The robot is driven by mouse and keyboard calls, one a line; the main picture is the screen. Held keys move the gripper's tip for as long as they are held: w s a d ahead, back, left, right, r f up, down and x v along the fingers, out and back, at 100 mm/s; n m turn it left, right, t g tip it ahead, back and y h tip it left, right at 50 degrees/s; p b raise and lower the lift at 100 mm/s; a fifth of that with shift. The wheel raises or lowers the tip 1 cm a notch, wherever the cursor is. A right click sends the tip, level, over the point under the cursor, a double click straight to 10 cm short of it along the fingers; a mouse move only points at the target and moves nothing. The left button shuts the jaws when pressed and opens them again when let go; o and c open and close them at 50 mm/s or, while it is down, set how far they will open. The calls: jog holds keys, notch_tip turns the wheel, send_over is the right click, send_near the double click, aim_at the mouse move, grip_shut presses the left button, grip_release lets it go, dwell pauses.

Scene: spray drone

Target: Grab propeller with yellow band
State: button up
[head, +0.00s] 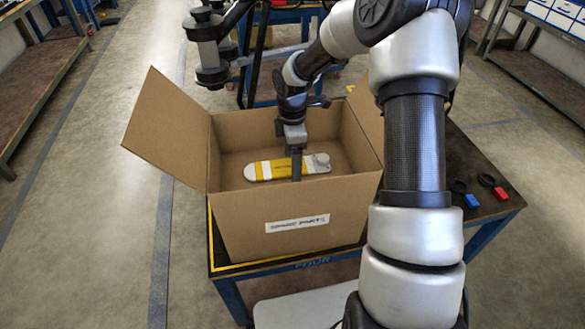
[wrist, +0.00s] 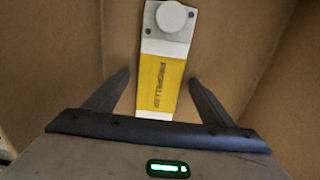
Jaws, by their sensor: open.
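The propeller (head: 262,170) is a flat white piece with a yellow band and a round white hub at one end. It lies in the open cardboard box (head: 240,215). In the wrist view the propeller (wrist: 160,85) lies between my two open fingers, its yellow band toward me and its hub farther off. My gripper (head: 296,175) reaches down into the box over the propeller, near the hub end. The gripper also shows in the wrist view (wrist: 160,90), open, with a gap on both sides of the propeller. I cannot tell the exact height between fingertips and propeller.
The box stands on a dark table (head: 485,215) with its flaps folded outward and a label on its front. A blue item (head: 471,201) and a red item (head: 500,194) with black loops lie at the right. Box walls surround my gripper.

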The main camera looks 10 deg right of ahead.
jog(key=c, duration=1.2)
jog(key=shift+r, duration=0.1)
